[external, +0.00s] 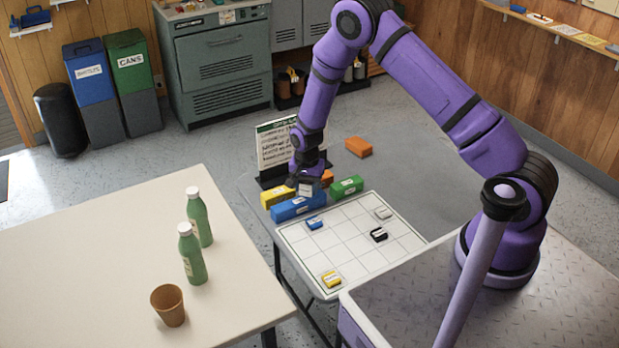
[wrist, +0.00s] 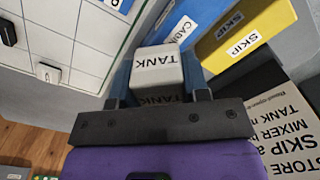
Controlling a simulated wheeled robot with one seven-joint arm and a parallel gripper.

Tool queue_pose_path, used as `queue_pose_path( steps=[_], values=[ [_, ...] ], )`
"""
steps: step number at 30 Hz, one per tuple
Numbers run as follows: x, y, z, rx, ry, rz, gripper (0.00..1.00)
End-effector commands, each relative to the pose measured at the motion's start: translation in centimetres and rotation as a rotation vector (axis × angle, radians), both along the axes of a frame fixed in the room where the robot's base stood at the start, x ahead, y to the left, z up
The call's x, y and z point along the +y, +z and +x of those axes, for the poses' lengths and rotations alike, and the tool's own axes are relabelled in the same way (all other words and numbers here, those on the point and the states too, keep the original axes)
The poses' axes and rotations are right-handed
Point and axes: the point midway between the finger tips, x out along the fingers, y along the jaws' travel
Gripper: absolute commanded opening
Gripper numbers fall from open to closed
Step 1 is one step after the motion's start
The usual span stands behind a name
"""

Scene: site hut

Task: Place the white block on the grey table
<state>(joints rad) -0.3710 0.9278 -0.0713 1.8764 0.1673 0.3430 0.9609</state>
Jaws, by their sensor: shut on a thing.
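The white block (wrist: 158,62), labelled TANK, is between the two fingers of my gripper (wrist: 158,82) in the wrist view. My gripper is shut on it. In the external view my gripper (external: 307,180) and the white block (external: 305,190) are just above or beside the long blue block (external: 298,206); I cannot tell the exact gap. The grey table (external: 440,185) carries a white grid board (external: 345,245) and several coloured blocks. Its bare grey surface shows right of and behind the board.
A yellow block (external: 277,196), a green block (external: 347,187) and an orange block (external: 358,147) stand nearby. A text sign (external: 275,143) stands behind. Small pieces lie on the grid. A cream table (external: 90,260) at left holds green bottles (external: 192,255) and a brown cup (external: 168,305).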

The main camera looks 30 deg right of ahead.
Motion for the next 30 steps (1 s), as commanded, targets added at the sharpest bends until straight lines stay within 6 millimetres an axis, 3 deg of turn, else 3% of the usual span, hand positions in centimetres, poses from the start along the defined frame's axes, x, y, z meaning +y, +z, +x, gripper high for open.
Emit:
queue_pose_path(
  steps=[1, 3, 9, 15, 20, 30],
  values=[
    [-2.3, 0.3, 1.5, -0.001, -0.051, 0.000, 0.17],
    [-5.2, 0.6, 3.1, -0.002, -0.113, 0.000, 0.17],
    [-12.8, 1.7, 6.5, -0.001, -0.267, 0.001, 0.17],
    [-17.7, 2.3, 8.0, 0.000, -0.361, 0.001, 0.17],
    [-19.2, 2.0, 8.3, 0.002, -0.387, 0.002, 0.17],
    [-19.3, -3.2, 8.3, 0.002, -0.388, 0.001, 0.17]
  ],
)
